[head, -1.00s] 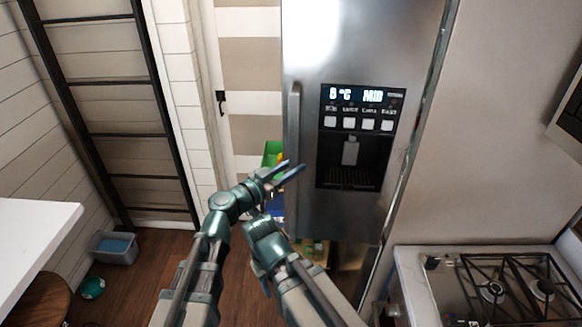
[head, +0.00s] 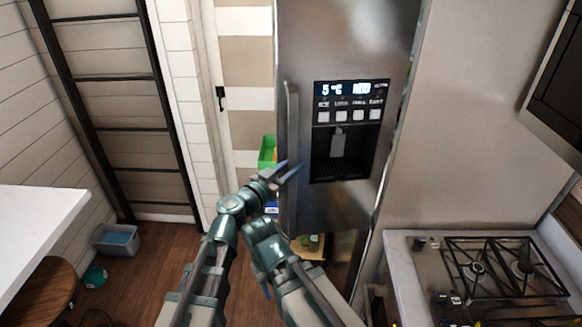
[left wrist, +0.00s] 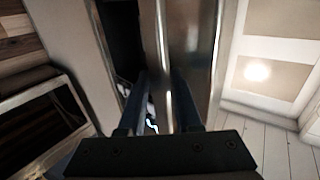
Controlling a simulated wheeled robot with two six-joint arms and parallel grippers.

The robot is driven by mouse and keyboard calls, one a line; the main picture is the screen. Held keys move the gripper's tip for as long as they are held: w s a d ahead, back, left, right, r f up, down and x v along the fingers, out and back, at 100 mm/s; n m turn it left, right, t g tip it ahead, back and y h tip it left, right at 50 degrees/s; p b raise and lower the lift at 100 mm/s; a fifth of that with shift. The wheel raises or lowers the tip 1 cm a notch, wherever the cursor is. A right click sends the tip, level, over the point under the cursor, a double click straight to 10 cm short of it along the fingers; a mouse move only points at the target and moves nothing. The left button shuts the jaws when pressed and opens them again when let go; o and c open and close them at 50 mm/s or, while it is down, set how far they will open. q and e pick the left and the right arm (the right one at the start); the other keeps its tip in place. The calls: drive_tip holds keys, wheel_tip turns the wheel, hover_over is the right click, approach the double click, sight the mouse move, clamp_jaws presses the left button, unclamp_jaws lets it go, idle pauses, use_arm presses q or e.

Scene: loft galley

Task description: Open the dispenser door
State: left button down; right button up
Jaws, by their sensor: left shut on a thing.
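The dispenser door (head: 345,215) is a tall steel fridge door. It carries a dark dispenser recess (head: 340,155) under a lit display. Its vertical bar handle (head: 291,115) runs along the left edge. My left gripper (head: 287,174) is at the handle's lower half, shut on it. In the left wrist view the shiny handle (left wrist: 163,50) passes between the two fingers (left wrist: 157,100). Whether the door stands ajar I cannot tell. My right arm (head: 270,250) is folded low beside the left forearm; its jaws do not show clearly.
A stove (head: 490,265) on a counter stands at the right. A green box (head: 267,152) shows left of the door, and small goods (head: 312,242) below it. A white worktop (head: 35,220) and a grey bin (head: 116,240) are at the left. Wooden floor (head: 150,270) lies open between.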

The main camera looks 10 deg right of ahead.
use_arm(q)
drive_tip(key=shift+d, duration=0.15)
drive_tip(key=c, duration=0.6)
unclamp_jaws()
drive_tip(key=shift+s+d, duration=0.1)
drive_tip(key=shift+d, duration=0.1)
drive_tip(key=shift+a, duration=0.15)
drive_tip(key=shift+a, duration=0.15)
